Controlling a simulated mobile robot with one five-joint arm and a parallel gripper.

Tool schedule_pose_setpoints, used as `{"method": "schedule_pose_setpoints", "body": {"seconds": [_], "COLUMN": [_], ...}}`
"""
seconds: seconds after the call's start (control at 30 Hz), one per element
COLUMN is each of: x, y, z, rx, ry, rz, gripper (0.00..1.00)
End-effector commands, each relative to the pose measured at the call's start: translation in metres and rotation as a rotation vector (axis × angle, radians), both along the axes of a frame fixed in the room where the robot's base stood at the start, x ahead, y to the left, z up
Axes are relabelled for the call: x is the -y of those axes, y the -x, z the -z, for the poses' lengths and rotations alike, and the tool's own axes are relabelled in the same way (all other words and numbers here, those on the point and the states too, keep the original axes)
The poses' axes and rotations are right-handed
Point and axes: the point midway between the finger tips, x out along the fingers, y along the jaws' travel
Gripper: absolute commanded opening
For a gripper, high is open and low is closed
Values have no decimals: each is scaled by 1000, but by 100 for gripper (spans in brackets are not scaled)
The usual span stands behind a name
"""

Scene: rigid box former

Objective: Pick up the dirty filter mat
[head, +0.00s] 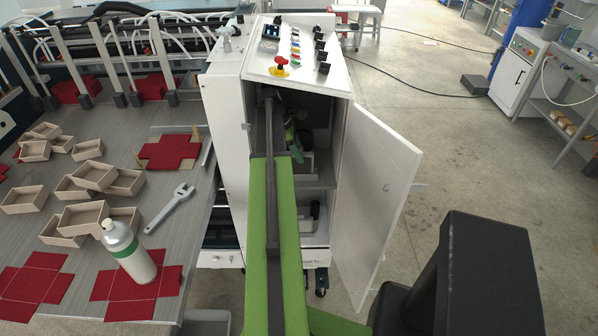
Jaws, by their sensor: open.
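The white cabinet (224,130) stands with its door (378,190) swung open to the right. My green arm reaches forward into its upper compartment.
The control panel (298,48) with a red knob sits above the opening. Open floor lies right of the door.

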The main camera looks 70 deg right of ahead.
Motion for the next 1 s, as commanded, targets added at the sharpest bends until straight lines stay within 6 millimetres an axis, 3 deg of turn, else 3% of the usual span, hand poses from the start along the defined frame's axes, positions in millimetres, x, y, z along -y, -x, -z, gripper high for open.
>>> {"method": "schedule_pose_setpoints", "body": {"seconds": [0.03,0.13,0.4,0.77,1.0], "x": [1,3,4,4,4], "y": [4,10,12,12,13], "z": [18,33,33,33,33], "rx": [0,0,0,0,-1], "ry": [0,0,0,0,0], "rz": [1,0,-1,0,0], "gripper": [45,45,45,0,0]}}
